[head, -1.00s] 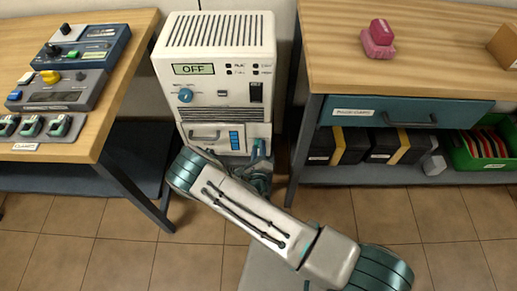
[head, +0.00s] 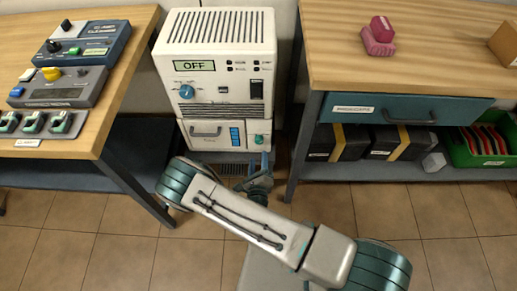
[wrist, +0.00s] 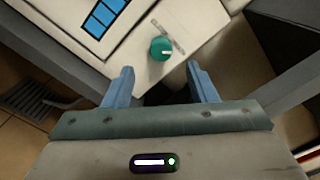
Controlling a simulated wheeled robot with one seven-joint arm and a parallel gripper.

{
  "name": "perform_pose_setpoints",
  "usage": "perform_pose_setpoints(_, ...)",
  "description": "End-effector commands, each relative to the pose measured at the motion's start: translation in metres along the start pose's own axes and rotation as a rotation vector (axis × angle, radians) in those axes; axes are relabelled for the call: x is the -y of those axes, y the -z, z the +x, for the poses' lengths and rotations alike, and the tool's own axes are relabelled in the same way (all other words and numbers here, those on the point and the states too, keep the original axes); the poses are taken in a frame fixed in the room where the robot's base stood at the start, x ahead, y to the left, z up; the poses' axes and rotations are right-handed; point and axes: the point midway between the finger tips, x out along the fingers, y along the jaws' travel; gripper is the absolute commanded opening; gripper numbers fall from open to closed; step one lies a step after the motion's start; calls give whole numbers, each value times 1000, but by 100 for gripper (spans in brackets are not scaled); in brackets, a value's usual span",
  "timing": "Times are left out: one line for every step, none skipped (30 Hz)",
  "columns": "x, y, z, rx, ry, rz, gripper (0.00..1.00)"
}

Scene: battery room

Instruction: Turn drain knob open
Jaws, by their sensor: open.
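The drain knob is a small round teal knob (wrist: 161,48) with a pale mark, low on the white cabinet's front. In the head view the knob (head: 259,139) is small, at the lower right of the cabinet, beside the blue-striped panel (head: 236,137). My gripper (wrist: 160,70) is open and empty. In the wrist view its two blue fingers point toward the knob, which lies just beyond and between the tips, apart from them. In the head view the blue fingers (head: 265,161) show just below the cabinet's lower right corner.
The white cabinet (head: 221,30) shows OFF and has a blue dial (head: 187,92). Wooden benches stand left (head: 125,70) and right (head: 400,20), their legs flanking the cabinet. A blue drawer (head: 400,108) is in the right bench. The tiled floor in front is partly clear.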

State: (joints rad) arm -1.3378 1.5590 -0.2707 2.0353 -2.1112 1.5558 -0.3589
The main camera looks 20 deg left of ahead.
Motion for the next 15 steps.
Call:
perform_pose_setpoints(0,0,-13,0,-5,-3,52)
perform_pose_setpoints(0,0,-20,0,-4,-3,52)
perform_pose_setpoints(0,0,-28,1,-5,-2,52)
perform_pose_setpoints(0,0,-34,0,-4,-2,52)
perform_pose_setpoints(-1,0,-39,0,-5,-2,52)
perform_pose_setpoints(0,0,-46,1,-4,-3,52)
perform_pose_setpoints(0,0,-50,1,-3,-2,52)
perform_pose_setpoints(-1,0,-54,1,-4,-1,52)
perform_pose_setpoints(-1,0,-58,0,-3,0,52)
perform_pose_setpoints(-1,0,-61,0,-2,0,52)
perform_pose_setpoints(-1,0,-64,1,-2,0,52)
perform_pose_setpoints(-1,0,-66,1,-3,0,52)
perform_pose_setpoints(-1,0,-68,1,-3,1,52)
perform_pose_setpoints(-1,0,-68,1,-2,0,52)
perform_pose_setpoints(-1,0,-69,1,-2,0,52)
